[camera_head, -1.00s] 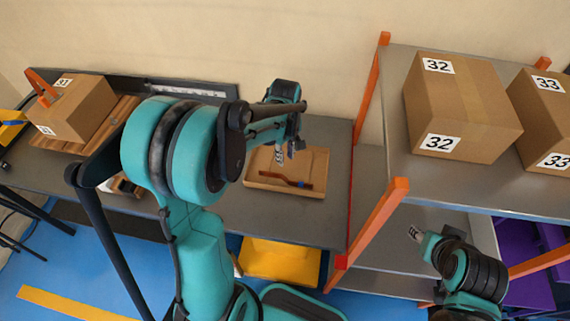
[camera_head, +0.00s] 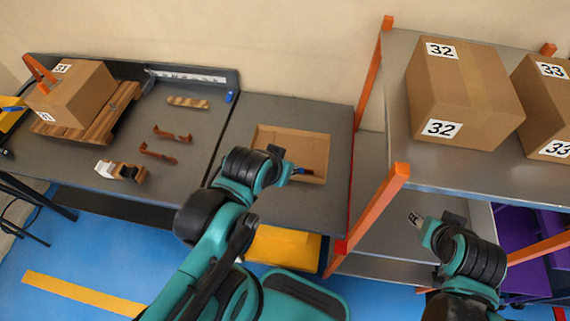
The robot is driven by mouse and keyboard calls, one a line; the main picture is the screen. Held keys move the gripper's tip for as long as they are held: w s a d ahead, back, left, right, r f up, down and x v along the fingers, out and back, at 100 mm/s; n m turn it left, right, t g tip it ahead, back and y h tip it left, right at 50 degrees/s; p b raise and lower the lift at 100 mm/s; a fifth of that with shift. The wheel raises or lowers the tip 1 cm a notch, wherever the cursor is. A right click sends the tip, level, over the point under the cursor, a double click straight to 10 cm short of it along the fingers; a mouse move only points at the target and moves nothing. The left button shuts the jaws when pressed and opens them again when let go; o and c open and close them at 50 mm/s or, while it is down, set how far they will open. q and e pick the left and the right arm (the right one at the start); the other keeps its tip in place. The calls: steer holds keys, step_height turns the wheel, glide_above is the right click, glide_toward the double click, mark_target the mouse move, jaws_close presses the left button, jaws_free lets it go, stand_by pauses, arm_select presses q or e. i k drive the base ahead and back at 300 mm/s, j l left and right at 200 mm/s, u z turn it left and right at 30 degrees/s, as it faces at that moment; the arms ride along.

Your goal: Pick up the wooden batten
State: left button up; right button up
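A short light wooden piece, which looks like the wooden batten (camera_head: 187,102), lies flat near the back of the left grey table, apart from both grippers. My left gripper (camera_head: 284,160) is low over the shallow cardboard tray (camera_head: 319,150) on the right part of the table. My own arm partly hides its fingers, so their opening is unclear. A dark reddish bar with a blue part (camera_head: 304,171) lies in the tray beside the gripper; I cannot tell whether they touch. My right gripper (camera_head: 416,219) is at the lower right by the shelf, small in view.
Two copper-brown bent strips (camera_head: 172,134) (camera_head: 158,153) and a white-and-brown piece (camera_head: 120,172) lie on the left table. A box marked 31 (camera_head: 75,97) sits on a pallet. An orange-posted shelf (camera_head: 372,215) with boxes 32 (camera_head: 463,95) and 33 stands right.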

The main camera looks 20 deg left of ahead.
mark_target(171, 100)
steer(key=k+z, duration=0.2)
steer(key=z, duration=0.5)
steer(key=u, duration=0.45)
steer(key=j+u, duration=0.1)
steer(key=u, duration=0.35)
steer(key=k+j+u, duration=0.1)
steer(key=u, duration=0.75)
steer(key=j+u, duration=0.1)
steer(key=u, duration=0.35)
steer(key=k, duration=0.1)
steer(key=k+z, duration=0.25)
steer(key=z, duration=0.2)
steer(key=k+l+z, duration=0.15)
steer(key=k+z, duration=0.15)
steer(key=z, duration=0.2)
steer(key=i+j+z, duration=0.15)
steer(key=j+z, duration=0.2)
steer(key=j, duration=0.2)
steer(key=i+j+z, duration=0.1)
steer(key=j+z, duration=0.25)
steer(key=j, duration=0.25)
steer(key=j+z, duration=0.35)
steer(key=j, duration=0.9)
